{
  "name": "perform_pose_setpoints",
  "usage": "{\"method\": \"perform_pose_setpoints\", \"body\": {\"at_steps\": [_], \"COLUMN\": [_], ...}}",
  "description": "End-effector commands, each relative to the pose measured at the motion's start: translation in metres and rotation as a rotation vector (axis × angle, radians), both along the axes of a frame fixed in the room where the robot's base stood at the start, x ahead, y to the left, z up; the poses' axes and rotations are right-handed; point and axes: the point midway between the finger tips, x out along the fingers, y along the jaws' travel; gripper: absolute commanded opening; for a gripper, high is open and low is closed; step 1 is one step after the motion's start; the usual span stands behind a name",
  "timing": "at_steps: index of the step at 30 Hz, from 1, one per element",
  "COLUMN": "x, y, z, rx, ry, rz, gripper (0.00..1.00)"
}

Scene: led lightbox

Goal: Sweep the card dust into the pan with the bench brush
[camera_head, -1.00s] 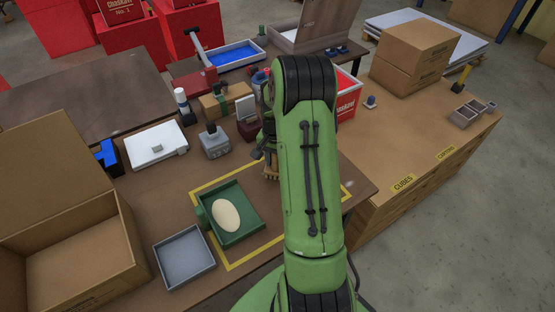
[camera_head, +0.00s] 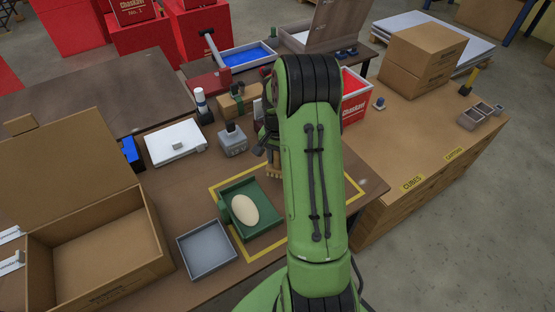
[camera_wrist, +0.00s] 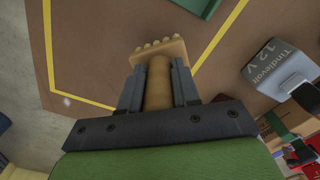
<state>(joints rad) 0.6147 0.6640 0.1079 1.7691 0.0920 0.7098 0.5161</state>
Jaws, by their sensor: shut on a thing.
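The bench brush has a tan head with short bristle tufts (camera_wrist: 160,48) and a round wooden handle. My gripper (camera_wrist: 158,85) is shut on the handle, one finger on each side. In the head view the brush (camera_head: 273,171) is partly hidden by my arm, beside the far right corner of the green pan. The green pan (camera_head: 272,224) lies inside a yellow outline on the bench, with a cream oval (camera_head: 244,210) in it. A corner of the pan shows in the wrist view (camera_wrist: 197,5). A small pale spot (camera_wrist: 67,101) lies near the outline's corner; I cannot tell whether it is dust.
A grey tray (camera_head: 207,249) and an open cardboard box (camera_head: 100,245) stand left of the pan. A grey 12 V block (camera_head: 232,140), a white case (camera_head: 176,143) and a red crate (camera_head: 355,107) stand behind. Bare bench shows around the brush head.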

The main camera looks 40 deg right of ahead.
Motion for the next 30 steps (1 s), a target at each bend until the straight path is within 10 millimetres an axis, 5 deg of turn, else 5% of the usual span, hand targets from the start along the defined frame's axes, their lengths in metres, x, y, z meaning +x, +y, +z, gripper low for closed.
{"method": "perform_pose_setpoints", "body": {"at_steps": [13, 30], "x": [0.001, 0.001], "y": [0.001, 0.002], "z": [0.042, 0.043], "rx": [-0.001, 0.0], "ry": [-0.002, -0.001], "rz": [0.008, 0.009], "gripper": [0.0, 0.0]}}
